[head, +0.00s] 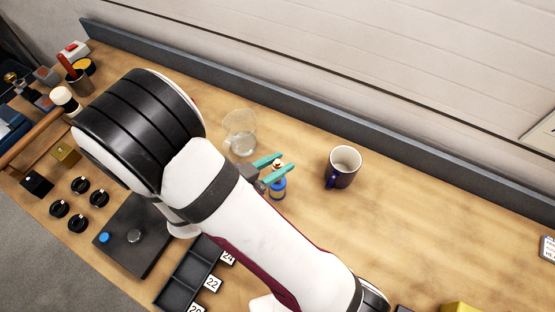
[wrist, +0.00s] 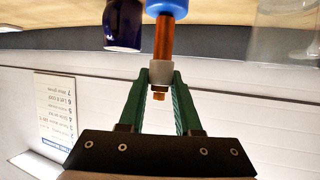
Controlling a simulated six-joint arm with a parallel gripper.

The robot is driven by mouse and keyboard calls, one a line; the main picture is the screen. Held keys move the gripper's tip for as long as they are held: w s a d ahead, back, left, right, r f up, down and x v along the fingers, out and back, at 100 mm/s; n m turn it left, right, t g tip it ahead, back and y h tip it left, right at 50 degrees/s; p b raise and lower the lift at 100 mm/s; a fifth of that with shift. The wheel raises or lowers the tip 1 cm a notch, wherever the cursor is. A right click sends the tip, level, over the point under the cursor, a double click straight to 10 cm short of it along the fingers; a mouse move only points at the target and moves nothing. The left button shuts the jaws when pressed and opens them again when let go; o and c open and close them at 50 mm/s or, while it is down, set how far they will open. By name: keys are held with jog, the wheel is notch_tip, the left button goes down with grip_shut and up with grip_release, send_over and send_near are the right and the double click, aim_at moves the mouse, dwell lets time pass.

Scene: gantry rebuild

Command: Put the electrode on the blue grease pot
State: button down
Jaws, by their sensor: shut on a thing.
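My gripper (head: 286,161) has teal fingers and is shut on the electrode, whose top shows between them in the head view (head: 277,164). In the wrist view the electrode (wrist: 163,40) is a copper rod with a pale collar and a brass hex end, and the fingers (wrist: 162,75) close on the collar. The blue grease pot (head: 278,189) stands on the bench just below my fingers. In the wrist view its blue part (wrist: 167,9) lies at the rod's far end. I cannot tell whether rod and pot touch.
A dark blue mug (head: 332,177) stands right of the pot. A clear glass beaker (head: 240,132) stands to the left, behind my gripper. A black numbered tray (head: 176,286) and a dark plate (head: 117,241) lie nearer. The bench right of the mug is mostly clear.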

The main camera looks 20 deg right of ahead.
jog(key=c, duration=0.6)
grip_release()
jog(key=shift+f, duration=0.1)
